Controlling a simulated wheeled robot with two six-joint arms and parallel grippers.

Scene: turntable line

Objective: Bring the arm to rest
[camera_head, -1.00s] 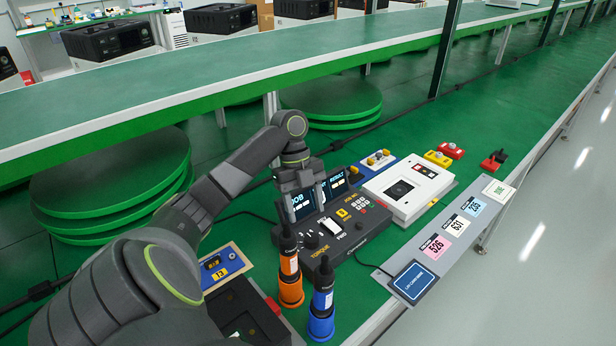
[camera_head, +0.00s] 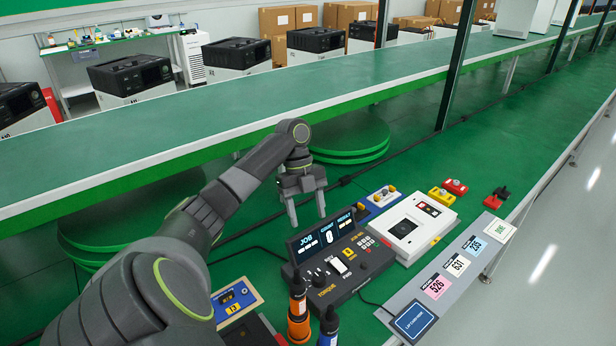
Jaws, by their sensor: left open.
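My left arm comes in from the left and reaches over the green lower bench. Its gripper (camera_head: 306,213) points down with two fingers spread apart and nothing between them. It hangs above and behind the black torque console (camera_head: 340,265), whose screens read JOB, COUNT and RESULT. The fingers appear clear of the console. My right gripper is out of the picture.
An orange screwdriver (camera_head: 299,318) and a blue one (camera_head: 328,330) stand in front of the console. A white box (camera_head: 412,228) sits to its right, with a label strip (camera_head: 455,285) along the front edge. A green raised conveyor (camera_head: 250,100) runs behind.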

